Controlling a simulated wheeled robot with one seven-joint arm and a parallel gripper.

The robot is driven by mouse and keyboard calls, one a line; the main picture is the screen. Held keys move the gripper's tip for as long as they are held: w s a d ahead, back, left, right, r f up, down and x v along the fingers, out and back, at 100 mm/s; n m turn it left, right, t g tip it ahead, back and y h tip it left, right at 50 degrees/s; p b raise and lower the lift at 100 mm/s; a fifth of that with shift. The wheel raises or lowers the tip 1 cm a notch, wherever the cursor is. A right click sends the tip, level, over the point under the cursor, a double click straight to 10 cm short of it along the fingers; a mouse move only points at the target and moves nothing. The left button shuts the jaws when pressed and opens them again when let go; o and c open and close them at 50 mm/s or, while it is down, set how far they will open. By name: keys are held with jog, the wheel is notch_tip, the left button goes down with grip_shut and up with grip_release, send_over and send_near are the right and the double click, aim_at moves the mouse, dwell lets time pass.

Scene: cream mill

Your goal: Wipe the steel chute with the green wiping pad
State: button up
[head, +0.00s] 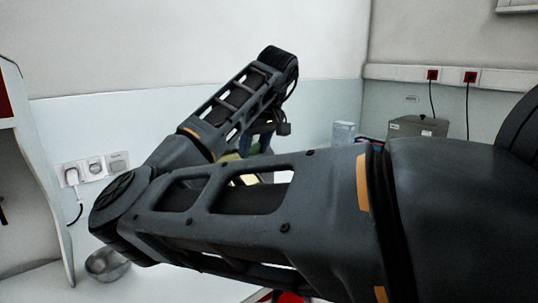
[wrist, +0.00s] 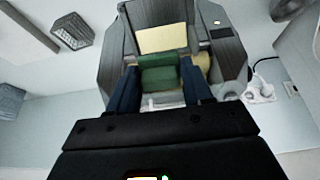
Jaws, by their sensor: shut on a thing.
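The green wiping pad (wrist: 160,76) sits between the two blue fingers of my gripper (wrist: 159,70) in the wrist view. The gripper is shut on it. Beyond the pad is a dark grey machine-like body (wrist: 228,55) with a cream panel (wrist: 162,39). I cannot tell which part is the steel chute, or whether the pad touches anything. In the head view my arm hides most of the work area. Only a bit of my gripper (head: 252,142) shows behind the arm, near a small cream patch.
A steel bowl (head: 106,264) stands at lower left in the head view, below a wall socket strip (head: 94,168). A grey box (head: 417,127) and a clear container (head: 343,132) stand at the back right. The pale walls are close behind.

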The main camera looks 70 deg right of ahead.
jog(key=shift+w+a, duration=0.1)
jog(key=shift+a, duration=0.05)
jog(key=shift+b+x, duration=0.9)
jog(key=b+x, duration=0.5)
jog(key=x, duration=0.1)
jog(key=shift+f+b, duration=0.15)
jog(key=shift+b, duration=0.25)
jog(key=shift+f, duration=0.15)
jog(key=shift+s+a+f, duration=0.25)
jog(key=shift+s+a, duration=0.1)
jog(key=shift+s, duration=0.2)
jog(key=shift+s+a+f, duration=0.2)
jog(key=shift+s+a, duration=0.15)
jog(key=shift+s, duration=0.2)
jog(key=shift+s+a+f, duration=0.25)
jog(key=shift+s+a, duration=0.1)
jog(key=shift+s, duration=0.2)
jog(key=shift+w+d+f, duration=0.15)
jog(key=shift+w+f, duration=0.05)
jog(key=shift+f, duration=0.2)
